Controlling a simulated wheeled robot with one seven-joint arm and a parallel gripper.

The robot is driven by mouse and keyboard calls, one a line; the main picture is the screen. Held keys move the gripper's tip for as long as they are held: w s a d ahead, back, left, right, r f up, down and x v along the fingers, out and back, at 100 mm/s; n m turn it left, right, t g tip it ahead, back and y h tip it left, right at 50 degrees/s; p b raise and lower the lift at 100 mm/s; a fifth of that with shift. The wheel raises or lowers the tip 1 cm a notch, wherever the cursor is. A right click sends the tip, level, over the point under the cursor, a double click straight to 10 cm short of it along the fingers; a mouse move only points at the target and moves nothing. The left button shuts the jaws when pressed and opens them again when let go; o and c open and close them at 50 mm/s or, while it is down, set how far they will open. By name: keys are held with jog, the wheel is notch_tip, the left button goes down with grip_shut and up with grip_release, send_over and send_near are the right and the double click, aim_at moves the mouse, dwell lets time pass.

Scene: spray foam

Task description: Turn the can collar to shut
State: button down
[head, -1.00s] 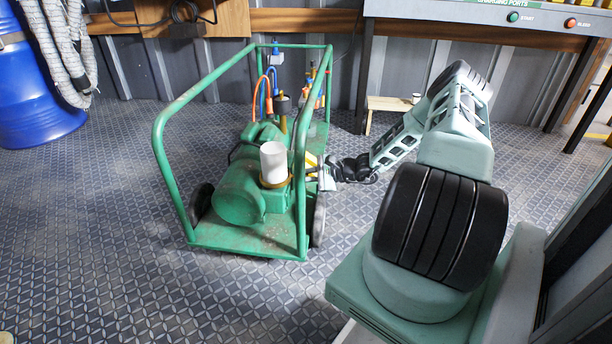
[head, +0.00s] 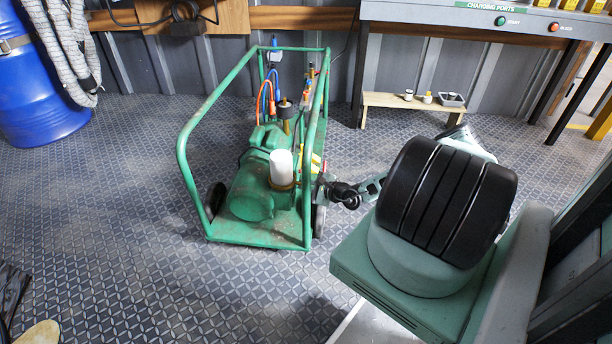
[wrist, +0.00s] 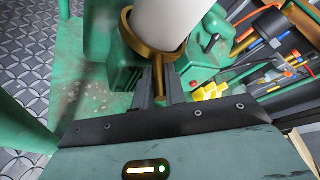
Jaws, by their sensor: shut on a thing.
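The white can (head: 281,167) stands upright on the green pump unit inside the green cart frame. A brass collar (head: 283,185) rings the can's base. In the wrist view the collar (wrist: 148,52) shows as a brass ring around the white can (wrist: 165,22), with a brass handle (wrist: 166,80) sticking out toward me. My gripper (wrist: 154,84) has its two dark fingers shut on that handle, one on each side. In the head view my gripper reaches in from the cart's right side, and the cart rail and my arm partly hide the grip.
The green cart frame (head: 186,160) surrounds the pump; its near-right post stands close to my wrist. Hoses and tools (wrist: 270,65) lie beyond the can. A low wooden bench (head: 390,103) with small items stands behind. A blue barrel (head: 40,95) is far left. Floor on the left is clear.

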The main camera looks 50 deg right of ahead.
jog(key=shift+s+a+h+p, duration=0.1)
jog(key=shift+a+h+p, duration=0.25)
jog(key=shift+p, duration=0.4)
jog(key=c, duration=1.5)
grip_release()
jog(key=shift+d, duration=0.1)
jog(key=shift+o, duration=0.2)
jog(key=a+p+v, duration=0.1)
jog(key=p+v, duration=0.3)
jog(key=v, duration=1.3)
jog(key=shift+s+d+p, duration=0.2)
jog(key=shift+d+p, duration=0.15)
jog(key=shift+d, duration=0.1)
